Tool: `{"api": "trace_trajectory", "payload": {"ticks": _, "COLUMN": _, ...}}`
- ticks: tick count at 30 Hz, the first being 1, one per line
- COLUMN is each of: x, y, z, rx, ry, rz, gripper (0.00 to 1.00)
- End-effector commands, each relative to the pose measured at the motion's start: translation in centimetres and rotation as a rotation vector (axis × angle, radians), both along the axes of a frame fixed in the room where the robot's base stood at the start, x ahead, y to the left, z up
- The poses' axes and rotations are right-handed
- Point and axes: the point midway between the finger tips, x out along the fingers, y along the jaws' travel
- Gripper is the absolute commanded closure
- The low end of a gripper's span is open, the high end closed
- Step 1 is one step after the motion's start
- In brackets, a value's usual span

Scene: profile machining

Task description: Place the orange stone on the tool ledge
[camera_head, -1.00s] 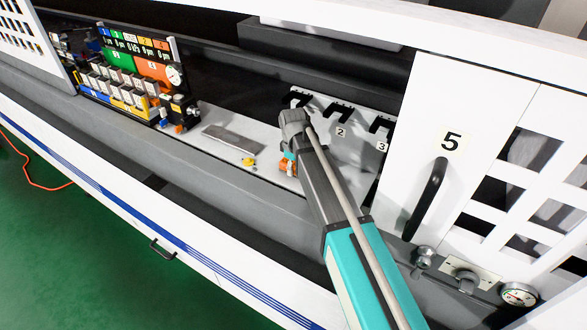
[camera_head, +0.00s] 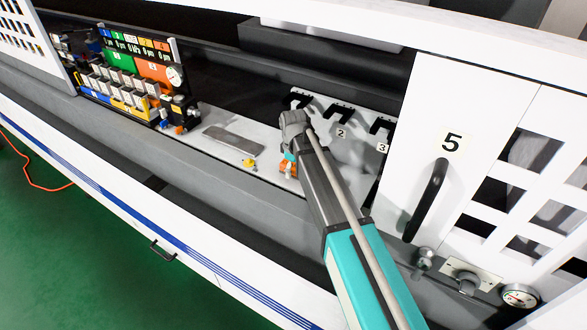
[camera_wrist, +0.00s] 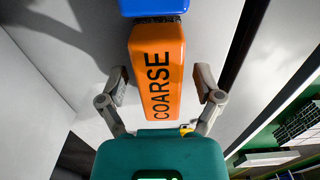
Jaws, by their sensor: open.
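The orange stone (camera_wrist: 157,75), a long block marked COARSE, fills the middle of the wrist view. A blue part (camera_wrist: 155,7) adjoins its upper end in the picture. My gripper (camera_wrist: 164,88) is open, with one finger on each side of the stone and a visible gap on both sides. In the head view my arm's end is over the pale ledge (camera_head: 272,132) inside the machine, left of the slot marked 2. Small orange patches show below the wrist there; I cannot tell whether they are the stone. The fingers are not clear in that view.
A grey plate (camera_head: 232,140) and a small yellow object (camera_head: 249,163) lie left of my arm. A colourful rack (camera_head: 135,75) stands farther left. Black slotted holders (camera_head: 338,110) line the back right.

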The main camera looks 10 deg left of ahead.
Motion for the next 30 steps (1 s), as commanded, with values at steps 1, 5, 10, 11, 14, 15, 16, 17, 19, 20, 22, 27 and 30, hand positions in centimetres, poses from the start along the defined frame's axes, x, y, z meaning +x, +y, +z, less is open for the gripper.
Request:
{"api": "trace_trajectory", "payload": {"ticks": 1, "x": 0.0, "y": 0.0, "z": 0.2, "rx": 0.000, "ry": 0.000, "rz": 0.000, "gripper": 0.16}}
{"api": "trace_trajectory", "payload": {"ticks": 5, "x": 0.0, "y": 0.0, "z": 0.8, "rx": 0.000, "ry": 0.000, "rz": 0.000, "gripper": 0.16}}
{"api": "trace_trajectory", "payload": {"ticks": 10, "x": 0.0, "y": 0.0, "z": 2.0, "rx": 0.000, "ry": 0.000, "rz": 0.000, "gripper": 0.16}}
{"api": "trace_trajectory", "payload": {"ticks": 11, "x": 0.0, "y": 0.0, "z": 2.2, "rx": 0.000, "ry": 0.000, "rz": 0.000, "gripper": 0.16}}
{"api": "trace_trajectory", "payload": {"ticks": 14, "x": 0.0, "y": 0.0, "z": 3.0, "rx": 0.000, "ry": 0.000, "rz": 0.000, "gripper": 0.16}}
{"api": "trace_trajectory", "payload": {"ticks": 15, "x": 0.0, "y": 0.0, "z": 3.4, "rx": 0.000, "ry": 0.000, "rz": 0.000, "gripper": 0.16}}
{"api": "trace_trajectory", "payload": {"ticks": 16, "x": 0.0, "y": 0.0, "z": 3.6, "rx": 0.000, "ry": 0.000, "rz": -0.001, "gripper": 0.16}}
{"api": "trace_trajectory", "payload": {"ticks": 17, "x": 0.0, "y": 0.0, "z": 3.9, "rx": 0.000, "ry": 0.000, "rz": -0.001, "gripper": 0.16}}
{"api": "trace_trajectory", "payload": {"ticks": 19, "x": 0.0, "y": 0.0, "z": 4.4, "rx": 0.000, "ry": 0.000, "rz": -0.001, "gripper": 0.16}}
{"api": "trace_trajectory", "payload": {"ticks": 20, "x": 0.0, "y": 0.0, "z": 4.7, "rx": 0.000, "ry": 0.000, "rz": -0.001, "gripper": 0.16}}
{"api": "trace_trajectory", "payload": {"ticks": 22, "x": 0.0, "y": 0.0, "z": 5.3, "rx": 0.000, "ry": 0.000, "rz": -0.001, "gripper": 0.16}}
{"api": "trace_trajectory", "payload": {"ticks": 27, "x": 0.0, "y": 0.0, "z": 6.6, "rx": 0.000, "ry": 0.000, "rz": -0.001, "gripper": 0.16}}
{"api": "trace_trajectory", "payload": {"ticks": 30, "x": 0.0, "y": 0.0, "z": 7.5, "rx": 0.000, "ry": 0.000, "rz": -0.001, "gripper": 0.16}}
